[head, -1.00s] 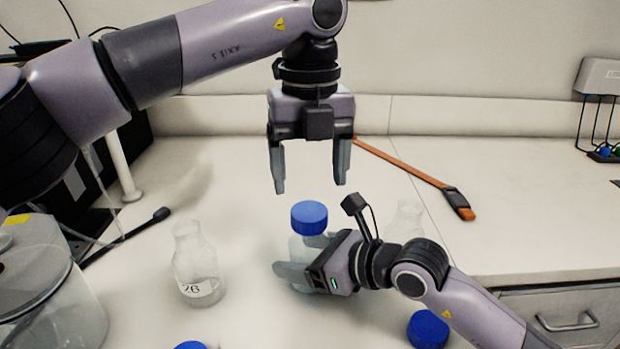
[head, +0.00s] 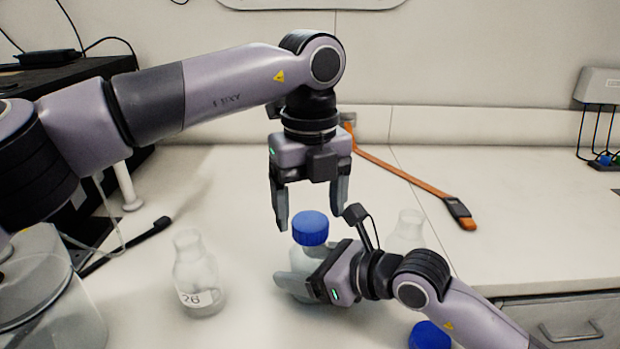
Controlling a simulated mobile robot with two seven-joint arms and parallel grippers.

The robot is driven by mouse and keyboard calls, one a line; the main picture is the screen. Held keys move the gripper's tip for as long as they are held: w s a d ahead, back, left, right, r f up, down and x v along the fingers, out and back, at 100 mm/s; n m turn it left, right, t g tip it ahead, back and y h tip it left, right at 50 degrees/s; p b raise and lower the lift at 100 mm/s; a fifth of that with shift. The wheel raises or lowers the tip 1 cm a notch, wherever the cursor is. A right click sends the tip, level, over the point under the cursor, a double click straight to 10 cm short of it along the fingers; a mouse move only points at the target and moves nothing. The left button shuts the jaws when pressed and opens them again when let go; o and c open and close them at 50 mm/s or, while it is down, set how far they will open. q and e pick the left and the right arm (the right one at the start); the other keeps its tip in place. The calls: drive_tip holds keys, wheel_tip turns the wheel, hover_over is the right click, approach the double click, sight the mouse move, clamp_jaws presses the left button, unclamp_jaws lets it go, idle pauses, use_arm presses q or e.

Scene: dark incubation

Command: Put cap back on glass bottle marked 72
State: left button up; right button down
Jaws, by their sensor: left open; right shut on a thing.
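A clear glass bottle (head: 304,262) stands in the middle of the bench, with a blue cap (head: 310,228) at its top, seated on or resting on the neck. My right gripper (head: 309,276) is shut around the bottle's body from the right. No label shows on this bottle; the gripper hides part of it. My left gripper (head: 310,222) points down from above, open. Its fingertips are level with the cap in the picture, one on each side, with gaps between them and the cap.
An uncapped bottle (head: 198,275) at left has a label that looks like 26 or 76. Another uncapped bottle (head: 407,232) stands behind my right arm. A blue cap (head: 430,336) lies at the front. A glass vessel (head: 45,300) is at lower left. An orange-brown strap (head: 410,178) lies behind.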

sight(310, 259)
use_arm(q)
drive_tip(key=shift+f, duration=1.15)
drive_tip(key=c, duration=1.1)
drive_tip(key=shift+m, duration=1.7)
drive_tip(key=o, duration=1.2)
